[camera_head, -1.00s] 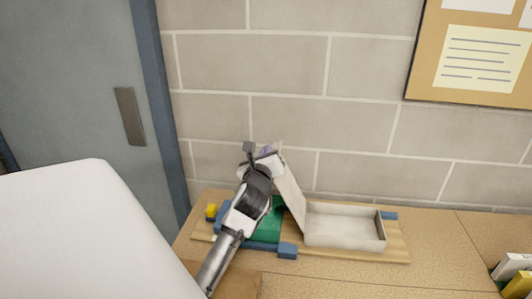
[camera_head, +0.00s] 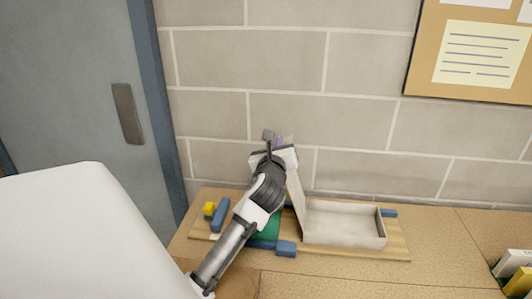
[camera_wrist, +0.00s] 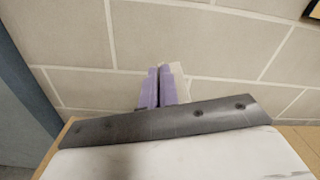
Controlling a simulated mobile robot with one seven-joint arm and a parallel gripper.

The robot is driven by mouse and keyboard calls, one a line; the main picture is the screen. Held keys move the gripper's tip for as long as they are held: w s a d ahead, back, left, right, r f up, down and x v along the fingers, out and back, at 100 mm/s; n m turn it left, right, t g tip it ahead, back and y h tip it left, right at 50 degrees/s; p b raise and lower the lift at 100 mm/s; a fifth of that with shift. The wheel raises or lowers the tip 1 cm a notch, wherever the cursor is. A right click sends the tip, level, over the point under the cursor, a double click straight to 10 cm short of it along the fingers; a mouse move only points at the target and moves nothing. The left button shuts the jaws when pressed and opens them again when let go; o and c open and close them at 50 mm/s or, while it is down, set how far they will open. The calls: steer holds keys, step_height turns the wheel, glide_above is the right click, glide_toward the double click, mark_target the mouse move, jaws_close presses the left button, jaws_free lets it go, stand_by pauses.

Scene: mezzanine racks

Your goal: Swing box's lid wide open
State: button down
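The box (camera_head: 345,240) is a shallow pale tray on a wooden board. Its lid (camera_head: 294,190) is hinged at the left edge and stands raised, close to upright with a slight lean left. My gripper (camera_head: 279,143) is at the lid's upper end, left of the box, and its body hides part of the lid. In the wrist view, the purple fingers (camera_wrist: 159,88) lie close together, with a pale piece of the lid (camera_wrist: 181,82) just right of them. They look shut, with the lid beside them; contact is hard to make out.
The wooden board (camera_head: 398,248) also carries a green panel (camera_head: 268,232), blue blocks (camera_head: 286,248) and a yellow block (camera_head: 209,208). A block wall (camera_head: 350,120) stands close behind. Books (camera_head: 515,275) are at the far right.

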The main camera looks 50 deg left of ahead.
steer(key=shift+w+d+r+m, duration=0.35)
steer(key=shift+w+d+m, duration=0.15)
steer(key=shift+w+d, duration=0.3)
steer(key=shift+s, duration=0.1)
steer(key=c, duration=1.6)
jaws_free()
steer(key=shift+c, duration=0.2)
steer(key=b+v, duration=0.5)
steer(key=v, duration=0.9)
